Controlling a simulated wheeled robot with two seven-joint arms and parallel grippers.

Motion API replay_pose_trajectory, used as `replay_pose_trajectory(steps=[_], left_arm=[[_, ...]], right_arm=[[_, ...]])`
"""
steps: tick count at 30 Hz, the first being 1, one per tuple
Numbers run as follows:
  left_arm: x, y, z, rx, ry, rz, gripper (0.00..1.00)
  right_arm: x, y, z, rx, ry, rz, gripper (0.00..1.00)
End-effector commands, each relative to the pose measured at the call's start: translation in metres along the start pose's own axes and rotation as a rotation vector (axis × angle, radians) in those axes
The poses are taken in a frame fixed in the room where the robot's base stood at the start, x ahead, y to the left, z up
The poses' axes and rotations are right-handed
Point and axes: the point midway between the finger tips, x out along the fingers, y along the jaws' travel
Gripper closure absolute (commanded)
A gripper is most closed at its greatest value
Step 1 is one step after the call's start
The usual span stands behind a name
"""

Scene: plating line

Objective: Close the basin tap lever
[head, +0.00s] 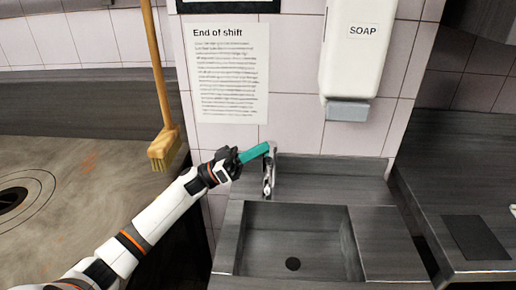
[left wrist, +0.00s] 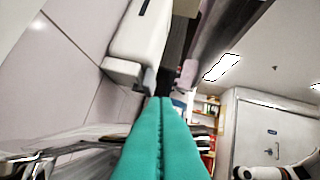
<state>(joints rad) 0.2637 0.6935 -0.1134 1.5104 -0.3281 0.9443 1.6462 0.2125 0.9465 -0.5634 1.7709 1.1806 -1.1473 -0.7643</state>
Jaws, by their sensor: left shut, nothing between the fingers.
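The chrome basin tap (head: 268,178) stands at the back edge of the dark basin (head: 232,240). My left gripper (head: 266,149) reaches in from the left with its teal fingers shut and empty. The fingertips are at the upper part of the tap, where its lever would be; they partly cover it, and I cannot tell whether they touch. In the left wrist view the shut fingers (left wrist: 161,102) point away from the camera, and blurred chrome of the tap (left wrist: 35,160) shows at lower left. No water stream is clear. My right gripper does not show.
A white soap dispenser (head: 358,50) hangs on the tiled wall above right of the tap. A printed notice (head: 230,72) is on the wall behind. A broom (head: 163,140) stands at left. A dark counter (head: 450,150) lies at right.

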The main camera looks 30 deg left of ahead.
Motion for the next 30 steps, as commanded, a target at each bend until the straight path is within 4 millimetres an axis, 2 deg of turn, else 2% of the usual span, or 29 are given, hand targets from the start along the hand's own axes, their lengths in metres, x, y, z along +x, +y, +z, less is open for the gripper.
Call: replay_pose_trajectory(steps=[14,17,24,30], left_arm=[[-0.005,-0.002,-0.004,-0.005,0.002,0.004,1.0],[-0.017,-0.001,-0.006,-0.005,0.004,0.005,1.0],[-0.058,-0.001,-0.007,-0.005,0.005,0.005,1.0],[-0.076,-0.002,-0.005,-0.004,0.003,0.004,1.0]], right_arm=[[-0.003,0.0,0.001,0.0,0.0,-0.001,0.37],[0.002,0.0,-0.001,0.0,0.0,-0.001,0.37],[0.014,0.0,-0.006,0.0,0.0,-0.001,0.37],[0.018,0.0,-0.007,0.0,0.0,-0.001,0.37]])
